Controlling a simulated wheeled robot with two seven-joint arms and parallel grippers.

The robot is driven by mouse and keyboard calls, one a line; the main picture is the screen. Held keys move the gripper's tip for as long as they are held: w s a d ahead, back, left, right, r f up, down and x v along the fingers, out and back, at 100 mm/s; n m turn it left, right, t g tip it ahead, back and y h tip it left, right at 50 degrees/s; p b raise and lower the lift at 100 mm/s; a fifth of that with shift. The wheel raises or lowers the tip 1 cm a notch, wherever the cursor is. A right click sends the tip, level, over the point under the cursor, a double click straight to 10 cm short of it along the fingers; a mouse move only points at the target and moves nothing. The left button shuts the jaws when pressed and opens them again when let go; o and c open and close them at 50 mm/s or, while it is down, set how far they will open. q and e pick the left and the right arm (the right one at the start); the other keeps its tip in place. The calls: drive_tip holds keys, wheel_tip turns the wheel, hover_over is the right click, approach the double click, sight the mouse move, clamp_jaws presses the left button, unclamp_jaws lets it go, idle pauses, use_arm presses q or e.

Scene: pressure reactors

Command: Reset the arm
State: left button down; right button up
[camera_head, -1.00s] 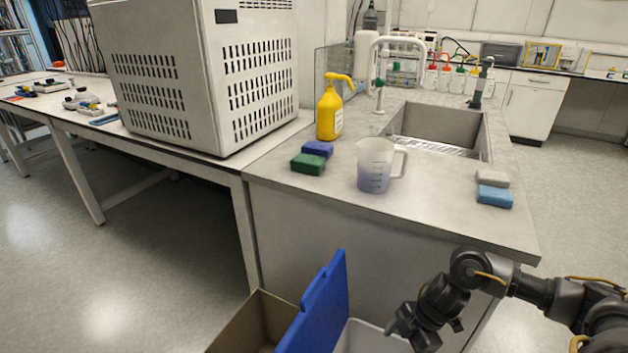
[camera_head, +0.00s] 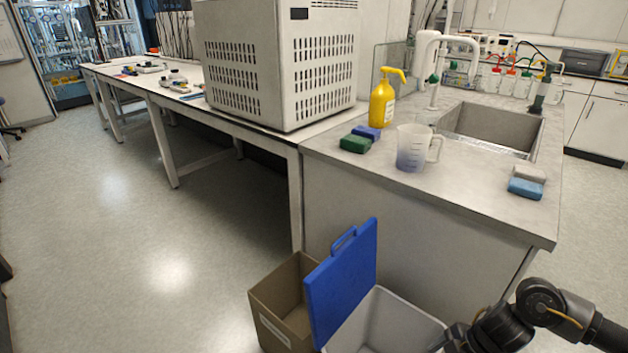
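My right arm (camera_head: 540,302) comes in from the lower right corner. It is bent at a joint in front of the sink counter, and its far part reaches down beside the grey bin (camera_head: 395,322). Its gripper lies at or below the bottom edge of the picture, and its fingers cannot be made out. My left arm and gripper are not clearly in view.
The sink counter (camera_head: 470,192) holds a yellow bottle (camera_head: 382,103), a measuring jug (camera_head: 411,150) and sponges. Below stand a brown box (camera_head: 275,300) and a bin with a blue lid (camera_head: 342,283). A large vented machine (camera_head: 270,65) is on the bench. Floor at left is free.

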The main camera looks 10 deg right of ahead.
drive_tip(key=w+a+m+t+h, duration=0.1)
drive_tip(key=w+a+m+t, duration=0.15)
drive_tip(key=a, duration=0.45)
drive_tip(key=w+a+m+t, duration=0.1)
drive_tip(key=a+m+t, duration=0.25)
drive_tip(key=a, duration=0.45)
drive_tip(key=s+d+m+g+h, duration=0.35)
drive_tip(key=s+m, duration=0.35)
drive_tip(key=s, duration=0.6)
wheel_tip(320, 180, down, 18)
drive_tip(key=g, duration=0.1)
use_arm(q)
drive_tip(key=s+a+f+p, duration=0.2)
drive_tip(key=s+f+p, duration=0.3)
drive_tip(key=s+p, duration=0.2)
drive_tip(key=s+a+f+g+p, duration=0.1)
drive_tip(key=s+a+f+p, duration=0.1)
drive_tip(key=s+f+p, duration=0.4)
drive_tip(key=s, duration=0.4)
drive_tip(key=shift+s+a+m+g+p, duration=0.3)
drive_tip(key=shift+s+p, duration=0.1)
use_arm(e)
drive_tip(key=s+d+f+g, duration=0.1)
drive_tip(key=s+d+f, duration=0.1)
drive_tip(key=s+f, duration=0.3)
drive_tip(key=s+d+f, duration=0.2)
drive_tip(key=s+f, duration=0.3)
drive_tip(key=s, duration=0.8)
drive_tip(key=shift+d+f+g, duration=0.25)
drive_tip(key=shift+d+g, duration=0.1)
